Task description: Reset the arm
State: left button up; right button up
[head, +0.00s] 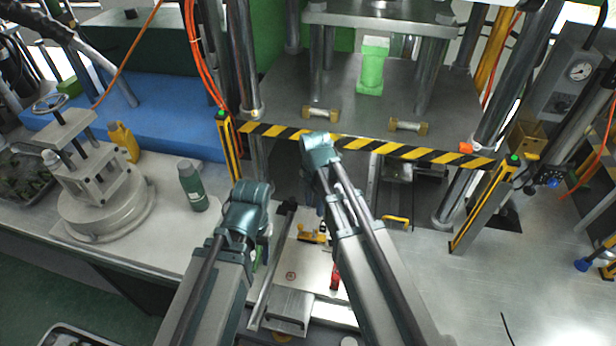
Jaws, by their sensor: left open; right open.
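My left arm (205,290) rises from the bottom edge to a teal joint (249,194) in front of the press. My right arm (372,265) rises beside it to a higher teal joint (320,150), which overlaps the striped front edge of the press. I cannot make out the fingers of either gripper; they appear hidden behind or below my arms. I see nothing held.
The press bed (440,105) carries a green block (373,68) and two small brass-ended bars. A white plate (305,262) with small fittings lies between my arms. A dark green bottle (192,186) and round-based clamp (105,200) stand left. The right worktop (440,285) is mostly clear.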

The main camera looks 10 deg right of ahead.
jog(key=s+a+f+m+b, duration=0.2)
jog(key=s+f+m+b, duration=0.2)
jog(key=s+m, duration=0.3)
jog(key=s+a+f+m+h+b, duration=0.1)
jog(key=s+a+f+m+b, duration=0.2)
jog(key=s+m, duration=0.4)
jog(key=f+m+b, duration=0.1)
jog(key=m, duration=0.5)
jog(key=shift+a, duration=0.25)
